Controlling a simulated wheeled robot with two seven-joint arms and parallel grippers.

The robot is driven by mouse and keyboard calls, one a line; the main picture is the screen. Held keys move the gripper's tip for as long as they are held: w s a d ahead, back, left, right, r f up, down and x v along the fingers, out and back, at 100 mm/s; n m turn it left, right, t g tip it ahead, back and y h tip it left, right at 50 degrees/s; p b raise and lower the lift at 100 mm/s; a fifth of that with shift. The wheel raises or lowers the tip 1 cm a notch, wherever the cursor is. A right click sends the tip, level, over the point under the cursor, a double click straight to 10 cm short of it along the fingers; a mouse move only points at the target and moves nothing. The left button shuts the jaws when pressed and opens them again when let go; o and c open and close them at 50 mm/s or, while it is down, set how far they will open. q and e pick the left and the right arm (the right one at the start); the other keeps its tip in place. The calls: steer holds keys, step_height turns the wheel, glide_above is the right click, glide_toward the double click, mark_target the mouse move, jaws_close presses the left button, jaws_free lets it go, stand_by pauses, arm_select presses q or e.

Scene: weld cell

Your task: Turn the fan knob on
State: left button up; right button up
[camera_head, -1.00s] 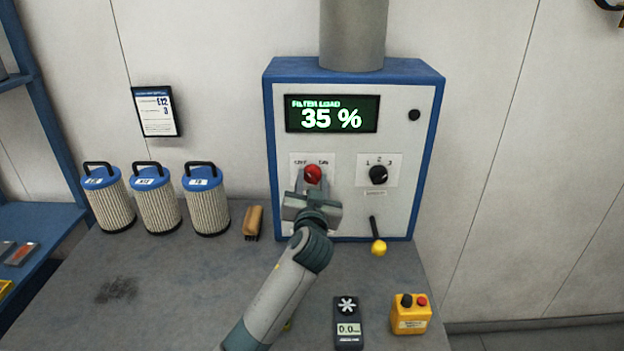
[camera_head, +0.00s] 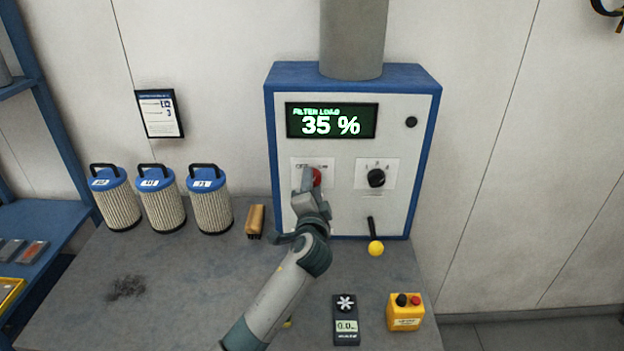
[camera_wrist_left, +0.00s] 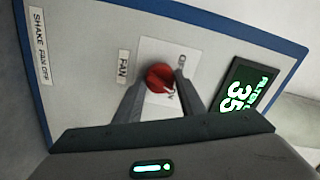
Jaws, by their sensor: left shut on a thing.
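The red fan knob (camera_head: 316,178) sits on the white front of the blue-edged control box (camera_head: 437,150), below the display, with an OFF/ON label plate behind it. My left gripper (camera_head: 311,182) is at the knob, its fingers shut on it. In the left wrist view the knob (camera_wrist_left: 160,77) lies between the two fingertips (camera_wrist_left: 160,84), beside a FAN label (camera_wrist_left: 123,68). The fingers hide part of the label plate, so I cannot read which mark the knob points to. My right gripper is not in view.
A black selector knob (camera_head: 376,178) is right of the fan knob, and a yellow-tipped lever (camera_head: 375,247) is below. Several objects stand on the bench: filter cartridges (camera_head: 162,205), a brush (camera_head: 255,221), a handheld meter (camera_head: 346,320) and a yellow button box (camera_head: 405,312).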

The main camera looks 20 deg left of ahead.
arm_select(q)
steer(key=shift+m+p, duration=1.15)
steer(key=shift+m, duration=1.05)
steer(key=o, duration=1)
steer(key=shift+o, duration=0.2)
steer(key=shift+s, duration=0.1)
